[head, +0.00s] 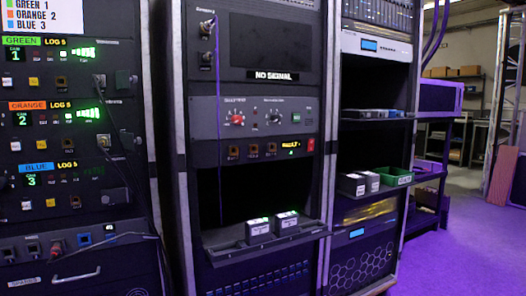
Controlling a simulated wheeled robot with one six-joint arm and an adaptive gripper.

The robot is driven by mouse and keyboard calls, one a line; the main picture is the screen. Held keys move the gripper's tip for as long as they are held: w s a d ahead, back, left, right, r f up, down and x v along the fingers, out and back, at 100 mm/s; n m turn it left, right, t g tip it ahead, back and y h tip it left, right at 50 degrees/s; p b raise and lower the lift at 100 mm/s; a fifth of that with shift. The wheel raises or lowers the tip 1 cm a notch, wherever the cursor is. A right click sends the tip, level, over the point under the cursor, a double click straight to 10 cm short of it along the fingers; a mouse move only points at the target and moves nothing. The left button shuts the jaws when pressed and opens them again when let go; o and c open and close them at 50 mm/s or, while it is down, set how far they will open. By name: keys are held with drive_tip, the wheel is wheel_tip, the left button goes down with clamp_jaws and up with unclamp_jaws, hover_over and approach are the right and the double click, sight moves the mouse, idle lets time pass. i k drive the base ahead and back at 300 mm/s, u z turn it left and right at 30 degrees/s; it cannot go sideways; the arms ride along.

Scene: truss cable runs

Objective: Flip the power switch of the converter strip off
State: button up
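In the middle rack, a narrow dark strip (220,153) runs under a grey panel with knobs. It has several small square ports and a lit yellow label with a green digit. A small red switch (311,145) sits at the right end of this strip. I cannot read a name that marks it as the converter strip, and the switch is too small to tell its position. Two small boxes with green lights, one at left (257,228) and one at right (286,220), stand on a shelf below. My gripper is not in view.
The shelf (225,252) juts out of the middle rack. A left rack (75,200) has green-lit rows and a looping cable at the bottom. A right rack holds a green bin (395,176) on its shelf. A purple cable hangs down the middle rack. Purple-lit floor (465,250) is open at right.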

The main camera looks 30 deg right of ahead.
sight(311, 142)
drive_tip(key=u, duration=1.7)
drive_tip(key=k, duration=0.95)
drive_tip(key=z, duration=1.75)
drive_tip(key=i, duration=0.5)
